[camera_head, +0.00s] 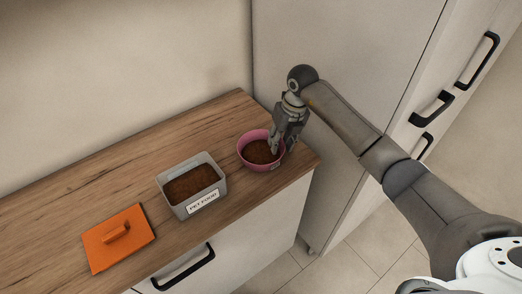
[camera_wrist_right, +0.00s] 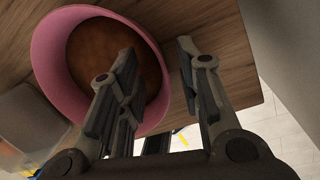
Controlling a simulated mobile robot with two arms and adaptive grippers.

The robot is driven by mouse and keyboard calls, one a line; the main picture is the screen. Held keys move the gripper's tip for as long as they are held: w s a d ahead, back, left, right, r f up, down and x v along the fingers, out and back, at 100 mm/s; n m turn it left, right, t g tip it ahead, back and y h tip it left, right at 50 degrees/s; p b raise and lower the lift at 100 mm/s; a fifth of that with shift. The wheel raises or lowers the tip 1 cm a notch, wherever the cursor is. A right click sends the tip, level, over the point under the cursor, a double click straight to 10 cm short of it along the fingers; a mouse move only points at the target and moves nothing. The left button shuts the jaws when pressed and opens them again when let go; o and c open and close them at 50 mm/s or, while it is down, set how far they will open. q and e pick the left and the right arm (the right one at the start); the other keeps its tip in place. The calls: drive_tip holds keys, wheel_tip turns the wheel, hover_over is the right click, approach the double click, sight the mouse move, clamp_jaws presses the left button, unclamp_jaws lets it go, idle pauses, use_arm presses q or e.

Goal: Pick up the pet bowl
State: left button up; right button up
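The pet bowl (camera_head: 245,157) is pink and holds brown food. It stands upright near the right end of the wooden counter. It also shows large in the right wrist view (camera_wrist_right: 52,62). My right gripper (camera_head: 278,148) is at the bowl's right rim, pointing down. In the right wrist view, my right gripper (camera_wrist_right: 158,52) is open, with one finger over the inside of the bowl and the other outside it. The bowl's right wall lies between the fingers, and I cannot see either finger touching it. My left gripper is not in view.
A grey container (camera_head: 179,207) labelled PET FOOD, with brown food inside, stands left of the bowl. An orange lid (camera_head: 118,238) with a handle lies further left. The wooden counter (camera_head: 110,175) is clear behind them. A tall cabinet (camera_head: 345,50) with black handles stands to the right.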

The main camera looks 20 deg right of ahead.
drive_tip(key=shift+f, duration=0.1)
drive_tip(key=shift+c, duration=0.5)
clamp_jaws()
drive_tip(key=shift+d+r+b, duration=0.1)
drive_tip(key=shift+r+b, duration=0.2)
drive_tip(key=shift+r, duration=0.2)
wheel_tip(320, 180, up, 3)
drive_tip(key=shift+s+f+b, duration=0.15)
drive_tip(key=shift+f+b, duration=0.05)
drive_tip(key=shift+b, duration=0.35)
drive_tip(key=s+a+r+b, duration=0.2)
drive_tip(key=s+a+r, duration=0.5)
drive_tip(key=s+r, duration=0.2)
drive_tip(key=s, duration=0.2)
drive_tip(key=shift+s+a+r, duration=0.2)
drive_tip(key=shift+s+r, duration=0.05)
drive_tip(key=shift+s, duration=0.15)
